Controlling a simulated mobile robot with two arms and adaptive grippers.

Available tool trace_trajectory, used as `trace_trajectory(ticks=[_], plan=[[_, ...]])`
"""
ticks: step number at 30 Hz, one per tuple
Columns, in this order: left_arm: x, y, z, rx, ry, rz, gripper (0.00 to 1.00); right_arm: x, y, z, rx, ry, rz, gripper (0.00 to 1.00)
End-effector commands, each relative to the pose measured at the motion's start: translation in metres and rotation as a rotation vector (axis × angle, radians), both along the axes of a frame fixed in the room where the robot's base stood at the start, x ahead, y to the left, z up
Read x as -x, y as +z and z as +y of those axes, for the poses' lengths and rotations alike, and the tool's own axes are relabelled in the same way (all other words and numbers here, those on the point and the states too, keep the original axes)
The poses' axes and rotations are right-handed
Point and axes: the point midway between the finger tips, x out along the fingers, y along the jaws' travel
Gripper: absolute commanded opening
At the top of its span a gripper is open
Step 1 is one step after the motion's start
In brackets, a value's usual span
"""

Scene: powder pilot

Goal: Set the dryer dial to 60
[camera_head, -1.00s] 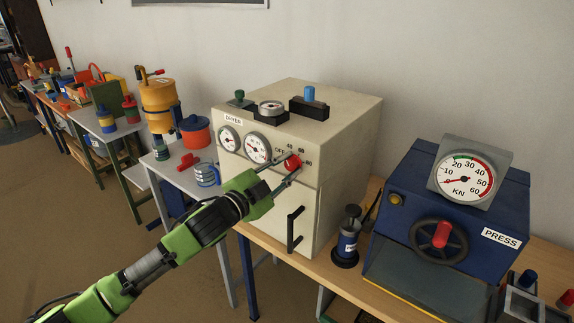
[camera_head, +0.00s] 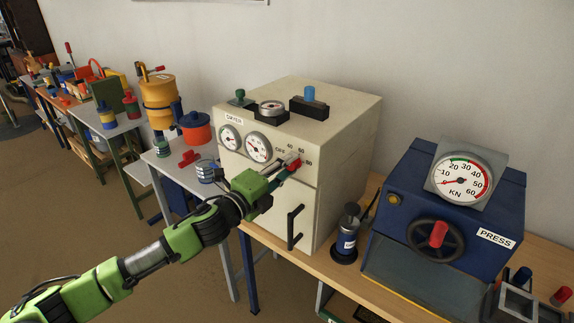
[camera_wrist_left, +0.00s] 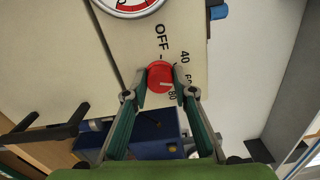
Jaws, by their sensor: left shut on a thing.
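The cream dryer (camera_head: 345,140) stands on the table in the head view. Its red dial (camera_wrist_left: 160,74) sits on the front panel among the marks OFF, 40, 60 and 80. My left gripper (camera_wrist_left: 157,93) has one finger on each side of the dial and is shut on it. A pale line on the dial's face lies on the side toward 60 and 80; its exact setting is hard to read. In the head view, my left gripper (camera_head: 286,167) largely covers the dial. My right gripper is not in view.
The dryer's black door handle (camera_head: 294,228) is just below my gripper. The blue press (camera_head: 455,215) and a dark, blue-banded tool (camera_head: 347,238) stand to the right. A grey table with an orange pot (camera_head: 196,131) and a mug (camera_head: 207,172) is at left.

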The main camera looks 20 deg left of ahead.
Motion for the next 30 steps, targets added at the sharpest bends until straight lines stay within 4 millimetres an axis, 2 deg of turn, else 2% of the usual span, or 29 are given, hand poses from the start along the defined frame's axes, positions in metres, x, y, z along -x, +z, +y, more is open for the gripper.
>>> trace_trajectory(ticks=[9,23,24,25,30], plan=[[0.0002,-0.0001,-0.0005,-0.082,-0.001,-0.030,0.03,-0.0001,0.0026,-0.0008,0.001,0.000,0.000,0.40],[0.0003,-0.0008,-0.0005,-0.092,-0.001,-0.032,0.03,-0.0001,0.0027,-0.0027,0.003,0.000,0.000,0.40],[0.0003,-0.0008,-0.0005,-0.091,-0.001,-0.032,0.35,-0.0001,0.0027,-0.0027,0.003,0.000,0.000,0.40],[0.0003,-0.0008,-0.0005,-0.091,-0.001,-0.032,0.41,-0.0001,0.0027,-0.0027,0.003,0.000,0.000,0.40],[0.0002,-0.0006,-0.0004,-0.091,-0.001,-0.032,0.41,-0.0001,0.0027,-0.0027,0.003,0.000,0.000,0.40]])
